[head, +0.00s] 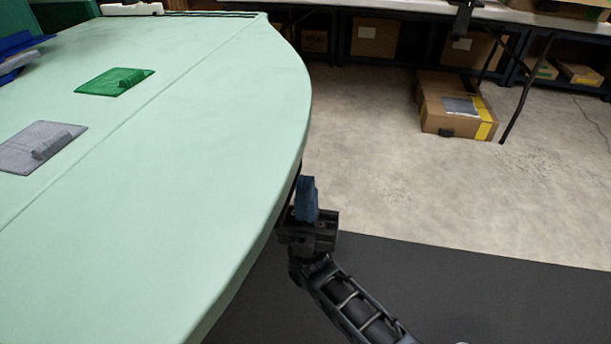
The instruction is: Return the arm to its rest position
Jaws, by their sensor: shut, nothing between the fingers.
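My gripper (306,197) is at the right edge of the pale green table (215,175), in the lower middle of the head view. Its blue fingers point up and look closed together, with nothing seen between them. My arm reaches up to it from the bottom right, over the dark mat. I cannot tell whether the gripper touches the table edge or is just beside it.
Cardboard boxes (455,106) stand on the floor under a back table. The concrete floor (400,185) right of my gripper is clear.

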